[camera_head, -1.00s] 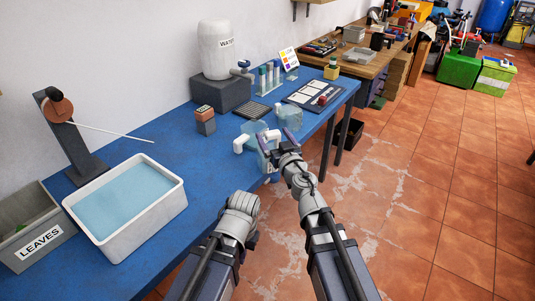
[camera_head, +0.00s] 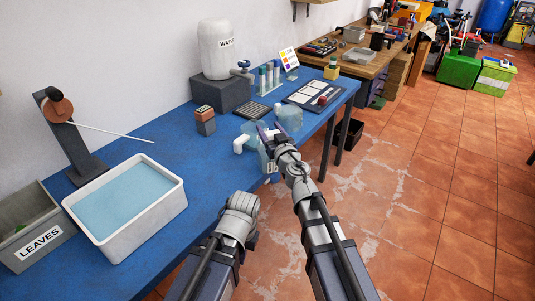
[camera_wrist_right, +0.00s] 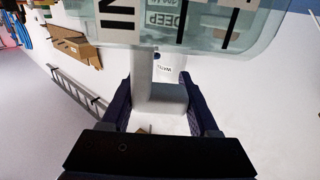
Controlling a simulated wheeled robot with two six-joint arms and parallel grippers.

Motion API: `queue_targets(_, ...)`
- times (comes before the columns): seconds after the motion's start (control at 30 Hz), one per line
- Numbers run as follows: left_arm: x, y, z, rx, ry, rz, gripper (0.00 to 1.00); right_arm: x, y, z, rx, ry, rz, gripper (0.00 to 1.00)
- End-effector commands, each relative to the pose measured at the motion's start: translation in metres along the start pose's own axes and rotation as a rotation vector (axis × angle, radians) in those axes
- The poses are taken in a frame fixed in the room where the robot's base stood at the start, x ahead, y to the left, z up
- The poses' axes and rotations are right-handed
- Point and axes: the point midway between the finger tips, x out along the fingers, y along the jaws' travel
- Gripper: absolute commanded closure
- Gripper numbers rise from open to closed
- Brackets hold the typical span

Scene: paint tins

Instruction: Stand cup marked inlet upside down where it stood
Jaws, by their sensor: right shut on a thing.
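My right gripper (camera_head: 268,132) is shut on the pale handle (camera_wrist_right: 162,98) of a clear cup, at the table's front edge. The cup (camera_head: 263,160) shows below the jaws in the head view, partly hidden by them. In the right wrist view the cup wall (camera_wrist_right: 255,25) fills the top, with large dark letters including an N and the small word DEEP; the full marking is cut off. I cannot tell whether its mouth is up or down. My left gripper (camera_head: 240,205) is low in front of the table; its fingertips are hidden.
A clear vessel with a white spout or handle (camera_head: 241,144) stands close behind the held cup. Another clear cup (camera_head: 290,118) stands to the right. A water-filled white tub (camera_head: 160,213), a small block (camera_head: 205,121) and a tray (camera_head: 313,96) are on the blue table.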

Motion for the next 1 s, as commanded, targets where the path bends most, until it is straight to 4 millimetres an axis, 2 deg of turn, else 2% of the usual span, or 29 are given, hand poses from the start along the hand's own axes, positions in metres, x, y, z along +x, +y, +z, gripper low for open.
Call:
queue_targets(0.03,0.0,0.0,0.0,0.0,0.0,0.0,1.0,-0.0001,0.0,0.0,0.0,0.0,0.0,0.62)
queue_targets(0.37,0.0,0.0,0.0,0.0,0.0,0.0,1.0,-0.0001,0.0,0.0,0.0,0.0,0.0,0.99)
queue_targets(0.8,-0.0006,-0.0001,0.0,0.0,0.0,0.0,1.0,0.0,-0.0001,-0.0006,0.0,0.0,0.0,1.0)
queue_targets(1.0,-0.0097,-0.0009,0.0006,0.0,0.0,0.0,1.0,0.0,0.0,-0.0098,0.0,0.0,0.0,1.0)
